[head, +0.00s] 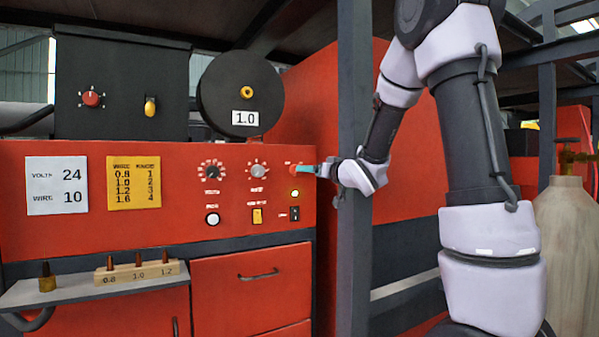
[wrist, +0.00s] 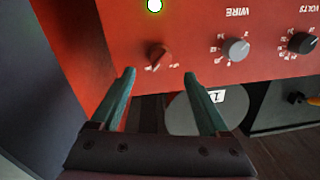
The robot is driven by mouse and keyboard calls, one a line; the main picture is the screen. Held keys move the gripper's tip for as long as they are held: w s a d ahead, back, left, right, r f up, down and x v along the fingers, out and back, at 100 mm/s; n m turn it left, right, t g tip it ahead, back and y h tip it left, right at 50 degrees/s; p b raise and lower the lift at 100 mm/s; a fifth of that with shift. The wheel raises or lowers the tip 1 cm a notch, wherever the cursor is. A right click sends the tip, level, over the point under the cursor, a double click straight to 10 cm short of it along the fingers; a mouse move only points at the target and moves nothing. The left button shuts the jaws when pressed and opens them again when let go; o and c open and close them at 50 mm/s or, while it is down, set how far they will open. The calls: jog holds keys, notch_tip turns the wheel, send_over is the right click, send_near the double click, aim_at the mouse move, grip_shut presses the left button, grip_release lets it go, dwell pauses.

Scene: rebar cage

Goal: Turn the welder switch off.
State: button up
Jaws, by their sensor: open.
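The welder's red front panel (head: 120,215) fills the left of the head view. A red rotary switch (wrist: 158,56) sits above a lit green lamp (head: 295,194) on the panel. In the wrist view, which is upside down, the lamp glows at the top edge (wrist: 154,5). My gripper (wrist: 159,77) is open, its two teal fingers either side of the switch's line but short of it, with nothing between them. In the head view my gripper (head: 304,169) is at the panel's right edge and partly covers the switch. Contact cannot be told there.
The wire knob (wrist: 236,49) and volts knob (wrist: 302,42) are beside the switch. A dark upright post (head: 353,230) stands close to my arm. A gas cylinder (head: 565,250) stands at right.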

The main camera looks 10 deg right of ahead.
jog(key=x, duration=0.7)
jog(key=shift+w, duration=0.1)
grip_shut()
